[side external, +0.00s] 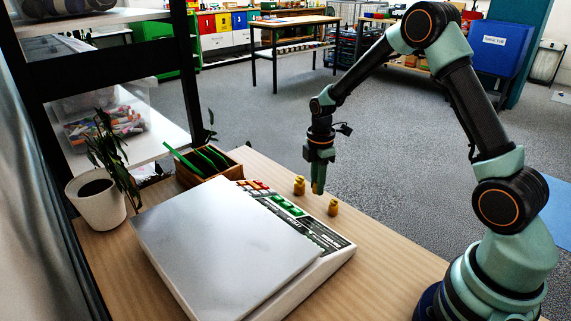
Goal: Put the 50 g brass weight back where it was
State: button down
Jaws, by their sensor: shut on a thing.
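My gripper (318,188) points straight down over the right part of the wooden table. It is shut on a small brass weight, mostly hidden between the fingers. Two other brass weights show near it: one (299,186) just left of the fingers and one (333,207) to the right and closer to the camera. Both stand upright on the table, beyond the scale. No markings are legible, so I cannot tell from the picture which is 50 g. Whether the held weight touches the table is unclear.
A large scale with a flat grey plate (231,247) and a button panel (290,206) fills the table's middle. A wooden box with green items (209,164) and a white plant pot (99,203) stand behind and left. Bare table (375,250) lies right of the scale.

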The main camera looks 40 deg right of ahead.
jog(key=shift+f, duration=1.6)
jog(key=shift+f, duration=0.15)
jog(key=c, duration=0.7)
grip_release()
jog(key=shift+c, duration=0.2)
